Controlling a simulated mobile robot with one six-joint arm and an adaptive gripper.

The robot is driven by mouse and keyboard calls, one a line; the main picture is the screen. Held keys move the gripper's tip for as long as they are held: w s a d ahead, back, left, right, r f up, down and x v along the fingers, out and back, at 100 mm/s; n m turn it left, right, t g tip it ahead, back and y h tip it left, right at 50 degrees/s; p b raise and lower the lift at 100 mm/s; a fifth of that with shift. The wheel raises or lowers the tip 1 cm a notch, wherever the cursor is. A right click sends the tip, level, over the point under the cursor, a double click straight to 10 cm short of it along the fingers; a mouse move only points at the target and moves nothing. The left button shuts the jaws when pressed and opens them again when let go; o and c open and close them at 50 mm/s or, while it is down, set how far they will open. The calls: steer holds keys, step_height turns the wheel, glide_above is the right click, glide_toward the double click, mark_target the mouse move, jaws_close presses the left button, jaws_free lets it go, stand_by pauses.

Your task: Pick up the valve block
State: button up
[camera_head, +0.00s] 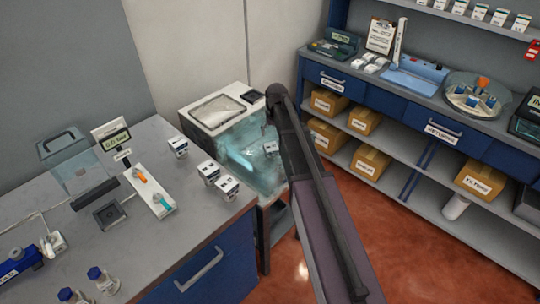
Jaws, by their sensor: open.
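I cannot tell for certain which thing is the valve block. A white block (158,201) with an orange part and a teal part on it lies on the grey bench at the left and may be it. My arm rises from the bottom right to a dark joint near the clear-sided cabinet (238,152) in the middle. My gripper is not clearly visible; the arm hides that area. The arm's visible end is to the right of the bench, well away from the white block.
Several small white boxes with dark labels stand on the bench (120,262) near its right edge, one of them being this box (178,147). Two bottles (103,280) stand at the front left. A blue shelf unit with cartons (370,162) lines the right; red floor is clear between.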

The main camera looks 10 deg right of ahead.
mark_target(271, 150)
steer(key=shift+a+f, duration=0.1)
steer(key=f+b, duration=0.2)
steer(key=w+f+b, duration=0.1)
steer(key=f+b, duration=0.5)
steer(key=shift+w+a+f, duration=0.15)
steer(key=shift+f, duration=0.05)
stand_by(0.3)
steer(key=shift+f+b, duration=0.15)
steer(key=shift+b, duration=0.25)
steer(key=f+b, duration=0.5)
steer(key=shift+w, duration=0.35)
steer(key=shift+r, duration=0.1)
stand_by(0.6)
steer(key=c, duration=1.1)
steer(key=shift+r, duration=0.15)
steer(key=shift+c, duration=0.2)
step_height(271, 150, up, 10)
steer(key=p, duration=1)
steer(key=shift+f, duration=0.2)
